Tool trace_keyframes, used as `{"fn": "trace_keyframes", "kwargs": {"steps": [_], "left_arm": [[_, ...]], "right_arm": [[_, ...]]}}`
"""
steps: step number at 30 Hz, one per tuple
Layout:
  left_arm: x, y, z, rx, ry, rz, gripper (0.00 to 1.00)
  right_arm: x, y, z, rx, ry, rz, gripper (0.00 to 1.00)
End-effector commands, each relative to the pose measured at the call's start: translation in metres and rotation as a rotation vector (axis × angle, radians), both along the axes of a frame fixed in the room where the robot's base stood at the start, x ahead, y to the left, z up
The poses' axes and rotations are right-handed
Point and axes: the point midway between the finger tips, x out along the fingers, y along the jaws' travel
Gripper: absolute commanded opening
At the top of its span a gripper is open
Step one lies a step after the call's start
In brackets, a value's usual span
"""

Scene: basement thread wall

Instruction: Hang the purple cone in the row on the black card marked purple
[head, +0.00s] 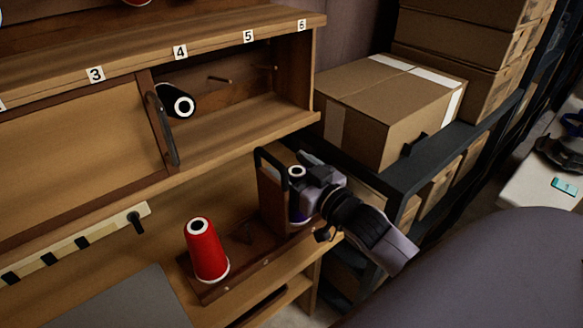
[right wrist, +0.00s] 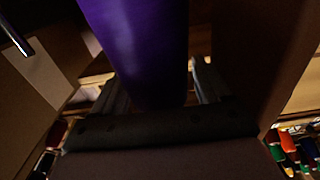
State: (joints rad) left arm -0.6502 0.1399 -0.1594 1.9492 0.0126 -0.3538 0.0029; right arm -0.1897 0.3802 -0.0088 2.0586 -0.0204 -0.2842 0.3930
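The purple cone (head: 294,214) stands at the right end of a wooden rack, mostly hidden behind my right gripper (head: 303,186); its white top with a dark hole shows. In the right wrist view the purple cone (right wrist: 145,50) fills the space between the two fingers (right wrist: 160,95), close to both. Whether they press on it I cannot tell. A red cone (head: 206,250) stands in the same rack, to the left. A black card marked purple cannot be made out. My left gripper is not in view.
A numbered shelf (head: 230,45) has a black cone (head: 178,102) near number 4 and bare pegs (head: 219,80) to its right. A dark handle (head: 162,128) edges a panel.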

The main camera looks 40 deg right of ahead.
Motion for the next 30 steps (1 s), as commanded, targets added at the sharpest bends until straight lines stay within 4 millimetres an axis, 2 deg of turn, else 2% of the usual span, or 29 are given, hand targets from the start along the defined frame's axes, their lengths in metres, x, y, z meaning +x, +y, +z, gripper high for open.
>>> {"fn": "trace_keyframes", "kwargs": {"steps": [8,11,30], "left_arm": [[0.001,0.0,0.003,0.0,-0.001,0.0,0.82],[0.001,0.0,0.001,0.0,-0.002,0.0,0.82],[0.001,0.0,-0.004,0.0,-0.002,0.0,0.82]], "right_arm": [[0.0,0.0,0.005,-0.001,-0.001,0.0,0.76],[-0.007,-0.001,0.002,0.001,0.003,0.0,0.76],[-0.095,-0.007,0.002,0.001,0.003,-0.001,0.76]]}}
